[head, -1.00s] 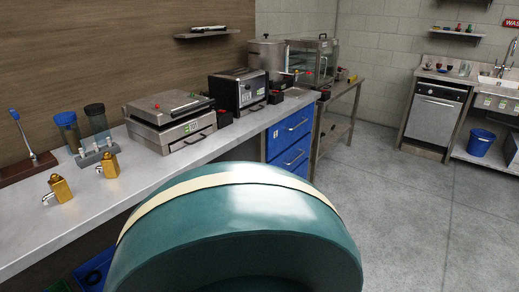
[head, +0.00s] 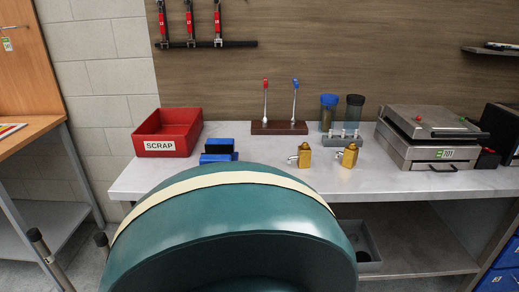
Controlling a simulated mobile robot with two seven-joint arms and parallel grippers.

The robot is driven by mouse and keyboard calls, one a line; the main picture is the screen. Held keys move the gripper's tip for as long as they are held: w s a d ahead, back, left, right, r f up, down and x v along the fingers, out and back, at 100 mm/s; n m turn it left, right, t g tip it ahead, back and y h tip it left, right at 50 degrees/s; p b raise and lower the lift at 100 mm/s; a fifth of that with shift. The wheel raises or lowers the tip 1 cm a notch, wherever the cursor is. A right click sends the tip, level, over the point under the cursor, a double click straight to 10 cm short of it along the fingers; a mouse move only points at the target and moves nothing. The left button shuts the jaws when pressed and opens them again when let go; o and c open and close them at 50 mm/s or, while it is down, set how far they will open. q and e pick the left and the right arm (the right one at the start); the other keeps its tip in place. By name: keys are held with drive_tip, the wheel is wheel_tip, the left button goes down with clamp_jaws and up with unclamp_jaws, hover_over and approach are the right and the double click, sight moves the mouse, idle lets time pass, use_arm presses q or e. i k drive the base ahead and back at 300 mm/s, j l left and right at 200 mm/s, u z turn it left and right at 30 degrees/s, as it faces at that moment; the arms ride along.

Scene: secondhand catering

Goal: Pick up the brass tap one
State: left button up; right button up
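Two brass, block-shaped taps with silver spouts stand on the grey worktop in the head view. The left brass tap (head: 305,156) has its spout to the left. The right brass tap (head: 349,157) stands a short way to its right, and its spout also points left. I cannot tell from the frames which of the two the task means. Neither of my grippers is in view, and nothing touches the taps.
The worktop (head: 400,184) also bears a red SCRAP bin (head: 167,134), a blue block-like thing (head: 219,151), a stand with red and blue levers (head: 279,127), dark cups (head: 354,110), a small grey rack (head: 343,138) and a steel press (head: 431,139). Worktop in front of the taps is clear.

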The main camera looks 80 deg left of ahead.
sight(304, 157)
drive_tip(key=u, duration=1.8)
